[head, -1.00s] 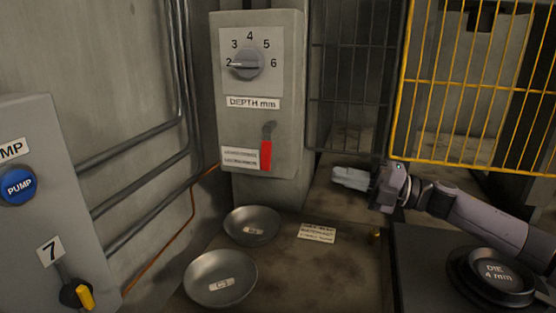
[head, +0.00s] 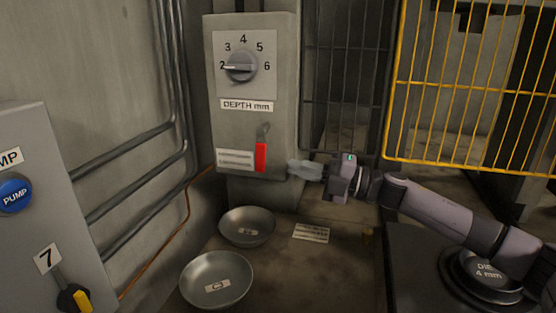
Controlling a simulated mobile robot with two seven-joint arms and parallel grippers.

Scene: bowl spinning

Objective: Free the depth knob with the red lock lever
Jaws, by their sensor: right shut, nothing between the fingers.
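The grey depth knob (head: 240,67) sits on a white dial plate marked 2 to 6, and its pointer is at 2. The red lock lever (head: 261,157) hangs straight down below the "DEPTH mm" label (head: 247,105), under a dark pivot. My right gripper (head: 293,168) is shut and empty. It comes in from the right, with its fingertips just right of the lever near the control box's lower right edge. A small gap shows between fingertips and lever; how far apart they are in depth I cannot tell. My left gripper is out of view.
Two metal bowls (head: 216,279) stand on the table below the control box (head: 286,80). A yellow mesh guard (head: 470,90) stands at the right, above a black round die (head: 490,285). A panel with a blue PUMP button (head: 15,195) is at the left.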

